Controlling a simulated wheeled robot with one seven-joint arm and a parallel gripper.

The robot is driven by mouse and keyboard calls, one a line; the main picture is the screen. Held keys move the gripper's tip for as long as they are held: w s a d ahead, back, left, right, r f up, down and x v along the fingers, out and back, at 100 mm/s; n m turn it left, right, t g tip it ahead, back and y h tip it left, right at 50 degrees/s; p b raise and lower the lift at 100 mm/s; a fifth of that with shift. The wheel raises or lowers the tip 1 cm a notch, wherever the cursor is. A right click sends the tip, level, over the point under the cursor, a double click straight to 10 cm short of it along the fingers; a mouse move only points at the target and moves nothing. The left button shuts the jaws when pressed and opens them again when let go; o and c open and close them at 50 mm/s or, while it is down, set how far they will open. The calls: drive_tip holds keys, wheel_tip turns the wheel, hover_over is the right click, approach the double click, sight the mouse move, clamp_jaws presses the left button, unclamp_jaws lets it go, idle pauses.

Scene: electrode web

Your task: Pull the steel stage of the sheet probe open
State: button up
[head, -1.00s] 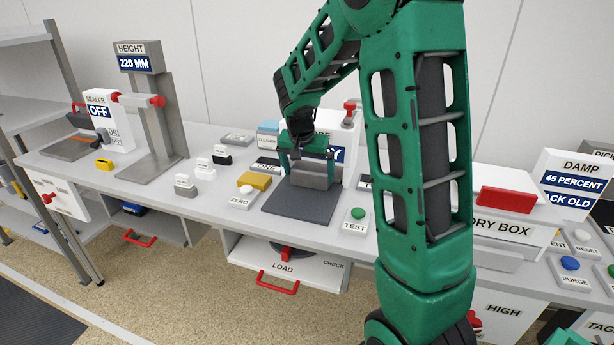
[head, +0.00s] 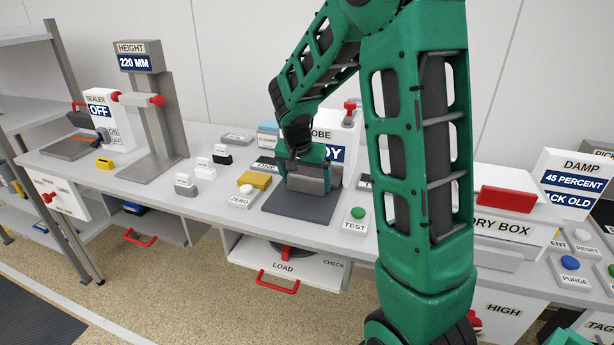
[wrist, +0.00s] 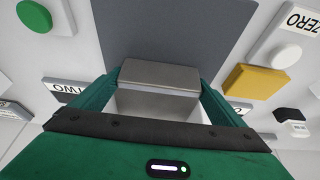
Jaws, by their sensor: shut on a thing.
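The sheet probe (head: 347,136) is a white upright unit with a dark blue display, partly hidden by my arm, on the bench. A grey steel block, which looks like its steel stage (head: 308,184), sits in front of it above a dark flat plate (head: 290,204). My gripper (head: 306,172) has come down over this block from above. In the wrist view the steel block (wrist: 158,76) lies between my two green fingers, and my gripper (wrist: 155,88) is shut on it. The block's far side and its joint with the probe are hidden.
A yellow block (head: 255,180) and the ZERO button (head: 246,190) stand left of the plate. The TEST button (head: 357,214) is to its right. The red-handled LOAD drawer (head: 284,265) is below the bench edge. The dark plate's front is clear.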

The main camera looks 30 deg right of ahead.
drive_tip(key=s+a, duration=0.2)
drive_tip(key=a, duration=0.1)
drive_tip(key=s+a, duration=0.2)
drive_tip(key=a, duration=0.1)
drive_tip(key=s+a, duration=0.2)
drive_tip(key=a, duration=0.1)
drive_tip(key=shift+s, duration=0.25)
drive_tip(key=shift+r, duration=0.1)
drive_tip(key=o, duration=1.2)
drive_tip(key=shift+d, duration=0.1)
drive_tip(key=v, duration=1)
drive_tip(key=shift+r, duration=0.25)
